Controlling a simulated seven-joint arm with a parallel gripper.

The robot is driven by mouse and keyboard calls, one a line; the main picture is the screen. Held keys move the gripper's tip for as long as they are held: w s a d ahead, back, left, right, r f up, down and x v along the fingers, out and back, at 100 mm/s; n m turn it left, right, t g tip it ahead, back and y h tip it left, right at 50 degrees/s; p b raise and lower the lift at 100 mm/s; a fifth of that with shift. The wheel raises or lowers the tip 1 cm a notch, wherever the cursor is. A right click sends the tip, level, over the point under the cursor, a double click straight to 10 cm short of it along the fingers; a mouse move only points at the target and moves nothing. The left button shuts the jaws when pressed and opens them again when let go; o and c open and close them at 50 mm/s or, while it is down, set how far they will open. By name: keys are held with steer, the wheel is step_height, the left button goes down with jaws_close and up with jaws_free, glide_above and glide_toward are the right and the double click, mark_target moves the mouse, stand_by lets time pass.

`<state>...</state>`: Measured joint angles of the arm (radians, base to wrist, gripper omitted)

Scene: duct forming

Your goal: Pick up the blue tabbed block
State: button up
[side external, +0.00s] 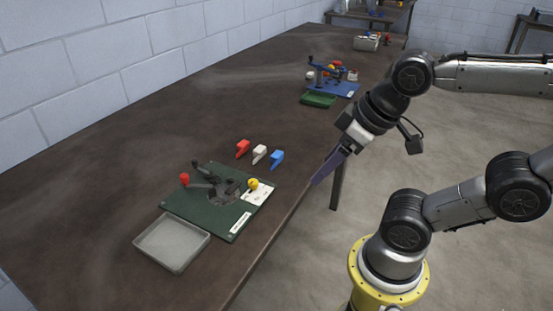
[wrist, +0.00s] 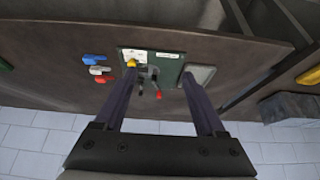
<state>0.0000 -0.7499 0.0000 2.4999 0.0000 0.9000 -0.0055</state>
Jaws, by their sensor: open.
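The blue tabbed block (side external: 277,158) lies on the brown table near its right edge, at the right end of a short row with a white block (side external: 260,153) and a red block (side external: 242,147). In the wrist view the blue block (wrist: 94,59) is left of my gripper's fingers. My gripper (side external: 320,180) is right of the blue block in the side view, above the table's edge and apart from the block. In the wrist view my gripper (wrist: 155,82) has its two fingers spread wide, with nothing held between them.
A green board (side external: 205,229) carries a dark fixture with a red knob (side external: 184,179) and a yellow knob (side external: 253,183). A grey tray (side external: 172,244) lies beside it.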

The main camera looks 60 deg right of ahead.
steer(key=w+d+r+n+h, duration=0.1)
steer(key=w+d+r+n, duration=0.15)
steer(key=n, duration=0.35)
steer(key=n+g+h, duration=0.3)
steer(key=n+g, duration=0.3)
steer(key=n, duration=0.6)
glide_above(277, 154)
steer(key=a, duration=0.3)
steer(key=f, duration=1.7)
steer(key=shift+s+d+f, duration=0.1)
steer(key=shift+s+f, duration=0.1)
steer(key=shift+f, duration=0.2)
steer(key=shift+w+x, duration=0.2)
steer(key=shift+x, duration=1.4)
steer(key=shift+w+x, duration=0.15)
steer(key=shift+x, duration=1.4)
jaws_close()
